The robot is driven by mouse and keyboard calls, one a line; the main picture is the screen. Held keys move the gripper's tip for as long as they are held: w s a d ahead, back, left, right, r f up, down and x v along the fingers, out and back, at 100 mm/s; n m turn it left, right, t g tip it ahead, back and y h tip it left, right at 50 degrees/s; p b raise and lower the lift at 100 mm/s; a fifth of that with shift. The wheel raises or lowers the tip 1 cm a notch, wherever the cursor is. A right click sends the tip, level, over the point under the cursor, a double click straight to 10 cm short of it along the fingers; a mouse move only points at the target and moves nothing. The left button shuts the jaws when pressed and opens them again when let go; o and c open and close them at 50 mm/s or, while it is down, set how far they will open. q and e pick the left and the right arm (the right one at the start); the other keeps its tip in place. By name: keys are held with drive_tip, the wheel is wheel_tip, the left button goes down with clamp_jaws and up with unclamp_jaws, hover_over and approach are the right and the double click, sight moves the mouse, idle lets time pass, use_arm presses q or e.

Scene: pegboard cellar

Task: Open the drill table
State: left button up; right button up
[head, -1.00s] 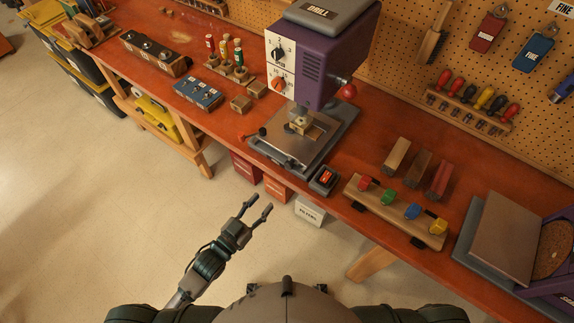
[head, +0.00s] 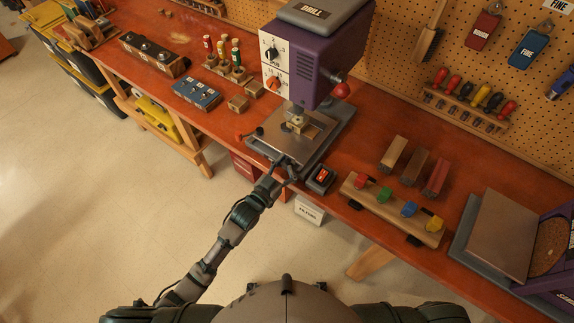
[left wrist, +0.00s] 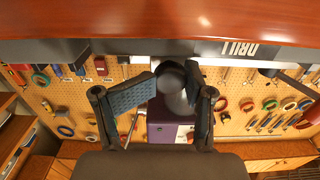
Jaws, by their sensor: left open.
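The drill table is a flat grey metal plate (head: 292,139) on a dark base under the purple drill (head: 318,62). A small wooden block lies on it beneath the drill head. My left gripper (head: 287,169) is at the plate's front edge. It is open; the left wrist view shows its two fingers (left wrist: 172,82) apart on either side of a dark round knob (left wrist: 170,78). I cannot tell whether they touch it. A grey front labelled DRILL (left wrist: 240,49) appears upside down in that view. My right gripper is not in view.
A red switch box (head: 320,179) stands close to the right of my left gripper. A wooden rack with coloured clips (head: 392,209) and a sander (head: 510,245) are further right. The floor before the bench is clear.

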use_arm(q)
drive_tip(key=shift+a, duration=0.9)
clamp_jaws()
drive_tip(key=shift+w+a+f, duration=0.1)
drive_tip(key=shift+c, duration=1.5)
unclamp_jaws()
drive_tip(key=o, duration=0.3)
drive_tip(key=shift+d, duration=0.65)
drive_tip(key=shift+s+a, duration=0.3)
drive_tip(key=shift+s, duration=0.05)
drive_tip(key=shift+s+a+p, duration=0.25)
drive_tip(key=shift+a+p, duration=0.05)
drive_tip(key=shift+p, duration=0.1)
drive_tip(key=shift+s+a+p, duration=0.3)
drive_tip(key=shift+s+a, duration=0.15)
drive_tip(key=shift+s, duration=0.1)
drive_tip(key=shift+s+a, duration=0.2)
drive_tip(key=shift+s, duration=0.1)
drive_tip(key=p+v, duration=0.6)
drive_tip(key=v, duration=1)
drive_tip(key=shift+s, duration=0.3)
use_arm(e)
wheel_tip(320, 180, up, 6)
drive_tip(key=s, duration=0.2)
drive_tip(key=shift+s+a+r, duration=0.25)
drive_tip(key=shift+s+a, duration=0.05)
